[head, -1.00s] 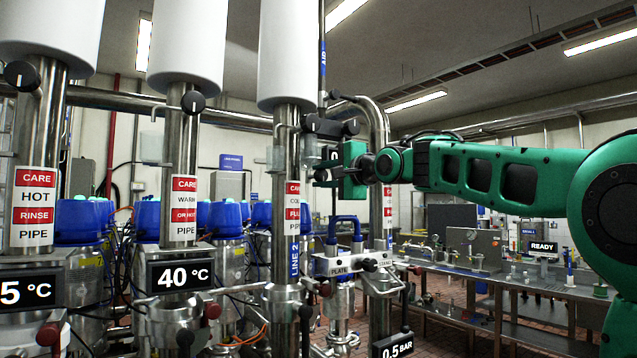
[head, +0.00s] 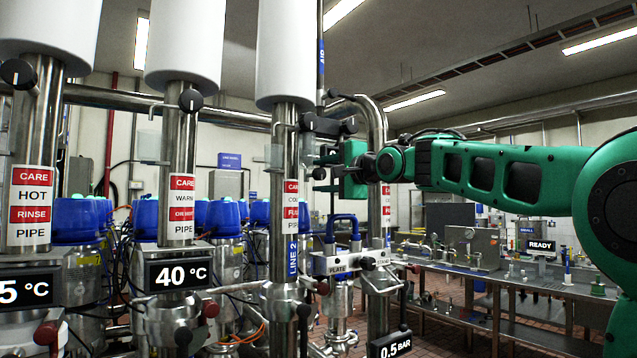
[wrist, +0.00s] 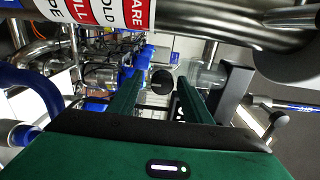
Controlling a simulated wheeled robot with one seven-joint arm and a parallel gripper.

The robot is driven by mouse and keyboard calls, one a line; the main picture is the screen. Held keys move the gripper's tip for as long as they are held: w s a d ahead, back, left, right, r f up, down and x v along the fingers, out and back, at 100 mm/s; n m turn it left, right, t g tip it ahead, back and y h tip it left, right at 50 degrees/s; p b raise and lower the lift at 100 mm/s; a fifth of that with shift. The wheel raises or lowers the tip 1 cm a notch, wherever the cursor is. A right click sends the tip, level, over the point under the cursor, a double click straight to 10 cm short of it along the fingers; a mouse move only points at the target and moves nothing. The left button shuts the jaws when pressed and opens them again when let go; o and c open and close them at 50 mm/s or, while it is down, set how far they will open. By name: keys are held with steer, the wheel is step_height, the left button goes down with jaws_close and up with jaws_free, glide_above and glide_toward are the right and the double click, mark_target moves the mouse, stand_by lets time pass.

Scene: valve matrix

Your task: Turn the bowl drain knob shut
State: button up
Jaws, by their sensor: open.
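My gripper (head: 322,173) is at the upright LINE 2 pipe, on its right side, below a black bracket. In the wrist view its two green fingers (wrist: 160,83) are apart. A round black knob (wrist: 162,82) shows in the gap between the fingertips. I cannot tell if the fingers touch it, and nothing is gripped. No label naming the bowl drain shows, so I cannot tell for sure that this is the bowl drain knob. Other black knobs sit on the warm pipe (head: 191,101) and the hot rinse pipe (head: 17,73).
A black bracket (head: 328,125) juts from the pipe above my gripper. A blue handle (head: 343,222) and a PLATE/STAND panel (head: 351,262) are below. In the wrist view a steel pipe (wrist: 220,22) crosses close by. A steel workbench (head: 520,287) stands behind at right.

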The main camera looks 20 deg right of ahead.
steer(key=v, duration=1)
steer(key=shift+d, duration=0.1)
steer(key=s+d+f+n+g+h, duration=0.1)
steer(key=s+d+f+g+h, duration=0.2)
steer(key=f, duration=0.6)
steer(key=s+d+f+n+g+h, duration=0.1)
steer(key=s+d+f+g, duration=0.3)
steer(key=f, duration=0.6)
steer(key=s+d+f+n+h, duration=0.1)
steer(key=s+d+f+h, duration=0.1)
steer(key=d+f, duration=0.5)
steer(key=s+f+n+g, duration=0.5)
steer(key=s+f+g, duration=0.5)
steer(key=s+f, duration=1.6)
steer(key=s+a, duration=0.1)
steer(key=s, duration=0.3)
steer(key=shift+s+f+y, duration=0.2)
steer(key=shift+s+y, duration=0.05)
steer(key=shift+y, duration=0.05)
